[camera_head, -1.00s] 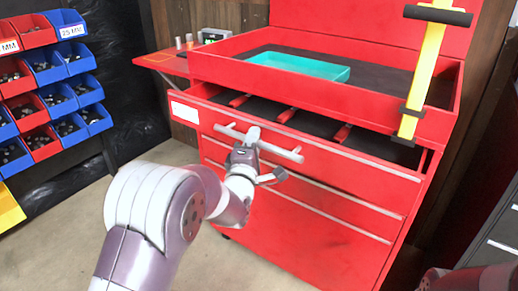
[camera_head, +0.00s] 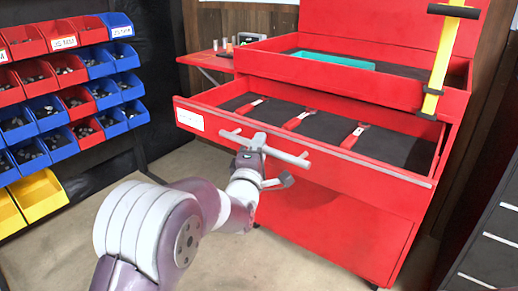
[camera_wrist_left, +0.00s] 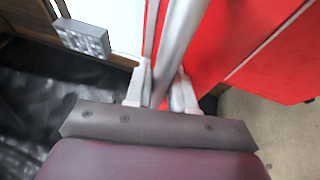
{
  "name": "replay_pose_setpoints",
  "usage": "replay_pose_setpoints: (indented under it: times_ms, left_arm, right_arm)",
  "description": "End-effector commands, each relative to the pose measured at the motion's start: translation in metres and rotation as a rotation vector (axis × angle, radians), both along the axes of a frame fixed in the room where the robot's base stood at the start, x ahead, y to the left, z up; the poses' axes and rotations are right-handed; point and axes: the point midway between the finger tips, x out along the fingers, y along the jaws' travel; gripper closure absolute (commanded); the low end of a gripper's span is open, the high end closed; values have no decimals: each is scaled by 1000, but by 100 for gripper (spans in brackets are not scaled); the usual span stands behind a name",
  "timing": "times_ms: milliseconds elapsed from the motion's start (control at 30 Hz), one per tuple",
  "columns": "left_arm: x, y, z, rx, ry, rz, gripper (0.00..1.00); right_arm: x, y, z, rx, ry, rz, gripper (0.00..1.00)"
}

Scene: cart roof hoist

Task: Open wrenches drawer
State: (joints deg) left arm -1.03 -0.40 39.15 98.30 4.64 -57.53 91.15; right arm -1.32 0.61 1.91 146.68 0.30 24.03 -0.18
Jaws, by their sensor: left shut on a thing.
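The wrenches drawer (camera_head: 400,170) is the top drawer of a red tool cart. It stands far out, with several red-handled wrenches (camera_head: 300,119) on its dark liner. A grey bar handle (camera_head: 285,156) runs along its front. My left gripper (camera_head: 252,145) is shut on this handle, near its left part. In the left wrist view the two fingers (camera_wrist_left: 160,88) sit on either side of the handle bar (camera_wrist_left: 180,40). My right gripper is not in view.
A teal tray (camera_head: 333,60) lies in the cart's top. A yellow post (camera_head: 440,60) stands at its right. Red, blue and yellow bins (camera_head: 65,100) fill the left wall. A dark cabinet (camera_head: 490,240) is at the lower right. Floor is free before the cart.

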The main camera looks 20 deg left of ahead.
Motion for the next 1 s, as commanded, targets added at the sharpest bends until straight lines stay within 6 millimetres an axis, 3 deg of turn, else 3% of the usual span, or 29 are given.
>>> replay_pose_setpoints:
  times_ms: [467,500,533,867,1000]
  left_arm:
    - [0,0,-1,0,3,-1,100]
    - [0,0,-1,0,3,-1,67]
    - [0,0,-1,0,2,-1,57]
    - [-2,0,0,0,1,0,56]
    - [-18,-1,-1,0,0,0,56]
  right_arm:
    - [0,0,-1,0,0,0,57]
    - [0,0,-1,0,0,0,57]
    - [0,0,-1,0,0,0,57]
    - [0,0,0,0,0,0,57]
    - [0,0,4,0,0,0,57]
